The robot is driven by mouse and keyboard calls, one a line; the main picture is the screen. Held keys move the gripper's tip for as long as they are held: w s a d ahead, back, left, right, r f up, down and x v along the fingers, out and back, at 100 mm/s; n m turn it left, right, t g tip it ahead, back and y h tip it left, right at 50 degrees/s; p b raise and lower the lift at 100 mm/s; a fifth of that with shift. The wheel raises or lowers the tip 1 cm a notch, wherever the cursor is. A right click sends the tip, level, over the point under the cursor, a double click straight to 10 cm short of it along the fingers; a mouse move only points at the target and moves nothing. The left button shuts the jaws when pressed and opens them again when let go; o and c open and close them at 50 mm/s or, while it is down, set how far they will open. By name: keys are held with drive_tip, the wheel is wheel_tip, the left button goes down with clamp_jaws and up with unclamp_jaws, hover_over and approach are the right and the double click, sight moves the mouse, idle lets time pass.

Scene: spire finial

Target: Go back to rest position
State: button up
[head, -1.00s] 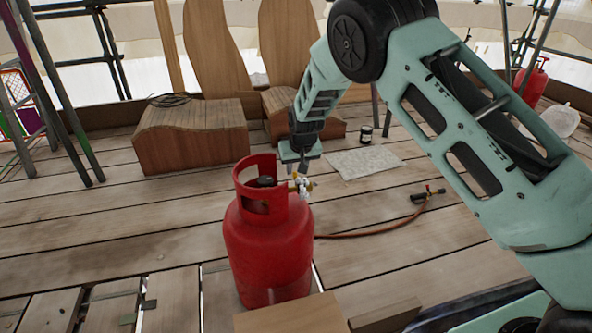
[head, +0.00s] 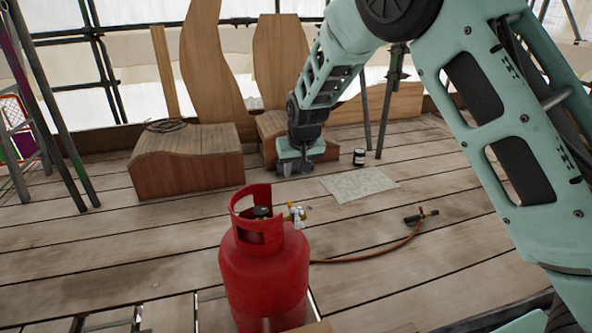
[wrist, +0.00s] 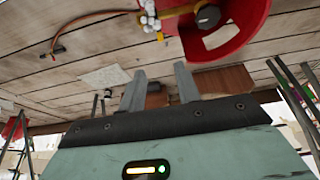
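My gripper (head: 294,170) is in the head view at the end of my raised arm, behind and above the red gas cylinder (head: 265,275) and clear of it. In the wrist view its two fingers (wrist: 160,92) stand apart with a gap between them and nothing held. The red cylinder stands upright on the planks, with a brass valve (head: 297,213) at its collar. Its collar also shows in the wrist view (wrist: 240,35), beyond the fingertips. An orange hose (head: 375,257) runs from the cylinder to a torch (head: 421,216) on the floor.
Curved wooden blocks (head: 187,160) and tall wooden panels (head: 213,60) stand at the back. A dark jar (head: 359,157) and a grey sheet (head: 360,184) lie on the planks. Scaffold poles (head: 45,105) rise at the left. Planks right of the cylinder are mostly clear.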

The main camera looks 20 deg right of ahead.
drive_tip(key=s+a+r+n+g+y, duration=0.1)
drive_tip(key=s+a+r+n, duration=0.15)
drive_tip(key=s, duration=0.75)
drive_tip(key=s+a+r+n+g, duration=0.15)
drive_tip(key=s+a, duration=0.25)
drive_tip(key=s, duration=0.7)
drive_tip(key=s+a+r+n+g+y, duration=0.1)
drive_tip(key=s+a+r, duration=0.2)
drive_tip(key=s, duration=0.7)
drive_tip(key=s+d+n+h, duration=0.1)
drive_tip(key=s+d+n, duration=0.25)
drive_tip(key=s, duration=0.85)
wheel_tip(320, 180, up, 25)
drive_tip(key=p, duration=2.5)
drive_tip(key=shift+w+a+r+m+g, duration=0.15)
drive_tip(key=shift+w+m+g, duration=0.25)
drive_tip(key=shift+m+g, duration=0.05)
